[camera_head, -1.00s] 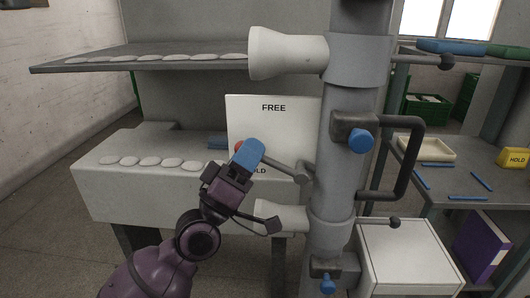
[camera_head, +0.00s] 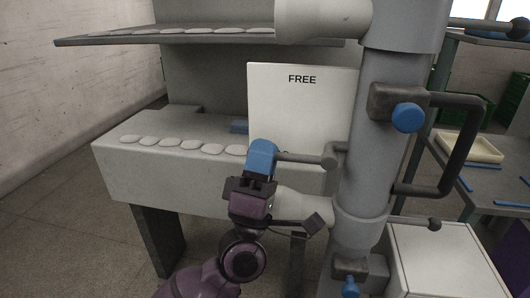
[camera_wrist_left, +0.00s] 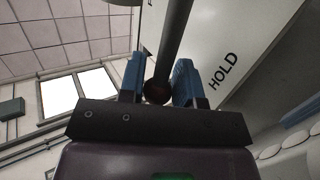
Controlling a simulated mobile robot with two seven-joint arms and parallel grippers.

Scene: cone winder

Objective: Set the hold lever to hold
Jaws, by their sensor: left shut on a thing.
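The hold lever (camera_head: 302,158) is a grey rod that runs left from a pivot by the grey column, in front of a white plate (camera_head: 300,105) marked FREE at its top. In the head view the rod lies about level. My left gripper (camera_head: 262,156) has blue fingers and covers the lever's free end and the plate's lower word. The word HOLD shows on the plate there. My right gripper is out of view.
The thick grey column (camera_head: 385,150) stands right of the lever, with a blue knob (camera_head: 408,117) and a dark handle (camera_head: 470,135). A grey ledge (camera_head: 170,175) with white pads lies behind. Floor at left is clear.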

